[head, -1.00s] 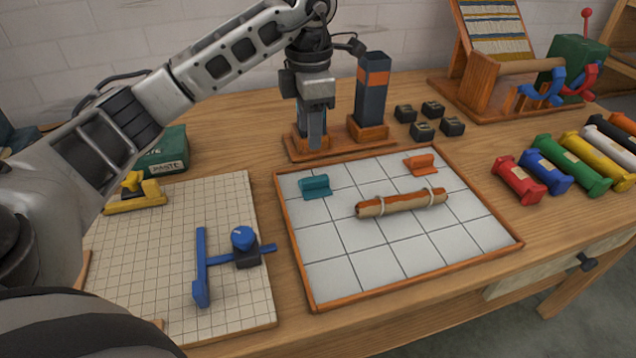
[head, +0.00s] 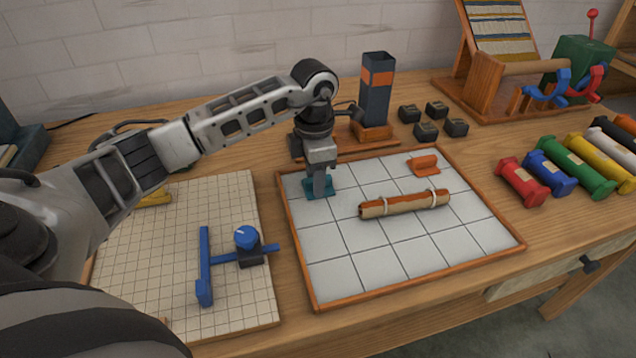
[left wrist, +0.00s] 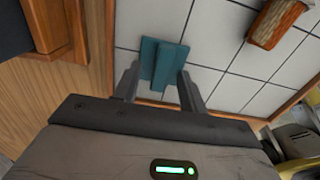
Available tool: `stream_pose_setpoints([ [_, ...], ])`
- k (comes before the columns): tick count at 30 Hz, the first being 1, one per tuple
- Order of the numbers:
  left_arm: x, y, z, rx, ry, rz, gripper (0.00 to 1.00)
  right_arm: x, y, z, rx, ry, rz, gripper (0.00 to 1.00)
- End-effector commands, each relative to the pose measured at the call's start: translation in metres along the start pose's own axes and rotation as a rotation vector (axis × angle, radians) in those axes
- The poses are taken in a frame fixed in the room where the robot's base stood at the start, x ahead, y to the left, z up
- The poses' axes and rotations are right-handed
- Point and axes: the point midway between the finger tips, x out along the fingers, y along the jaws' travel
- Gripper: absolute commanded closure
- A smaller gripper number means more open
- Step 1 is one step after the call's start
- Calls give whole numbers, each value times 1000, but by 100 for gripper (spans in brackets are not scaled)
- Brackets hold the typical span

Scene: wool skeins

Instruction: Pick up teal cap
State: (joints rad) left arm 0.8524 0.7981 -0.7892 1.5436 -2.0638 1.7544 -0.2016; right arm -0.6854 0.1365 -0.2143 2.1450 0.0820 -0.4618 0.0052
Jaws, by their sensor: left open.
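The teal cap (head: 313,187) lies on the white gridded tray (head: 345,270) near its back left corner. My left gripper (head: 319,192) is directly over it, pointing down, and hides part of it. In the left wrist view the teal cap (left wrist: 160,62) lies just ahead of and between the two open fingers of my left gripper (left wrist: 158,88). The fingers stand on either side of its near end. I cannot tell whether they touch it. My right gripper is not in view.
A brown roll with two light bands (head: 404,203) and an orange cap (head: 423,164) lie on the same tray. A dark tower with an orange band (head: 377,90) stands behind it. A blue tool (head: 204,265) lies on the left grid board. Several coloured skeins (head: 521,182) lie at right.

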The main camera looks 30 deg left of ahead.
Motion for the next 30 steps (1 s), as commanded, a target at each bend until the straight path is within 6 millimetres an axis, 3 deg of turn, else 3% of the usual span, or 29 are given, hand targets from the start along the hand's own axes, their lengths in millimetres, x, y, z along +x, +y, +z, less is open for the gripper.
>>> stream_pose_setpoints([
  [3, 0, 0, 0, 0, 0, 0, 58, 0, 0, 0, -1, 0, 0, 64],
  [8, 0, 0, 0, 0, 0, 0, 100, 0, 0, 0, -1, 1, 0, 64],
  [22, -7, 0, 0, 0, -1, 0, 100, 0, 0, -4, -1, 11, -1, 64],
  [27, -31, 1, 1, 0, -3, 4, 100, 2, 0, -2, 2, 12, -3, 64],
  [30, -50, -12, -8, 4, -2, 4, 100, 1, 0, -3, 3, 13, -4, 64],
])
